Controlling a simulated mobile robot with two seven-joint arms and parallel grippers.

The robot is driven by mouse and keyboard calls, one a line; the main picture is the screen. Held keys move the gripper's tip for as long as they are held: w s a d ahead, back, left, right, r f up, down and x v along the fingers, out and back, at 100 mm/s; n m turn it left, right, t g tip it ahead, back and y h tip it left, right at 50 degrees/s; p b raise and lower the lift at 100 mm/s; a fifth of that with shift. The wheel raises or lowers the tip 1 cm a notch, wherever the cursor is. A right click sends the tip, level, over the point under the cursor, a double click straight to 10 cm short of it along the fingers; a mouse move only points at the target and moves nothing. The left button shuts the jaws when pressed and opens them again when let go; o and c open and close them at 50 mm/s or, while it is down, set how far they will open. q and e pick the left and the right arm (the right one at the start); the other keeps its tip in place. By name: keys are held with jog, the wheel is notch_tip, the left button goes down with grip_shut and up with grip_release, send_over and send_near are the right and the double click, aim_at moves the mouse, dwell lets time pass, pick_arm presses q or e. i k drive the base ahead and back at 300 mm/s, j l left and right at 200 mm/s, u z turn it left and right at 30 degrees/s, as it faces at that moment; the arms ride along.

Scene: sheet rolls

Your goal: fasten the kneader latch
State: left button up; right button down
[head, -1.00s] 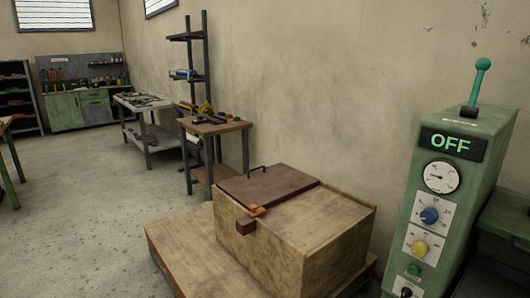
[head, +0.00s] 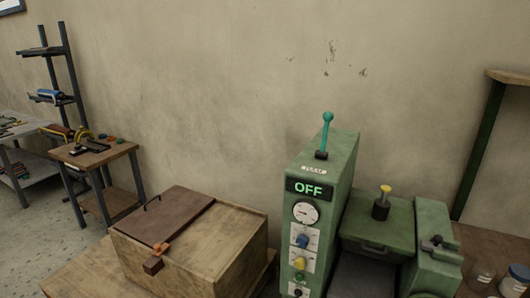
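A green machine with a control cabinet (head: 322,170) stands right of centre in the head view. Its display reads OFF, and a teal lever stands up on top. Neither of my grippers is in view.
A wooden box (head: 235,250) with a brown lid (head: 160,215) and an orange catch (head: 162,249) stands at lower left on a wooden platform. A small table (head: 95,155) and shelf stand further left. Jars (head: 484,272) are at lower right.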

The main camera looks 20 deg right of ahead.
aim_at(427, 246)
jog(key=z, duration=2)
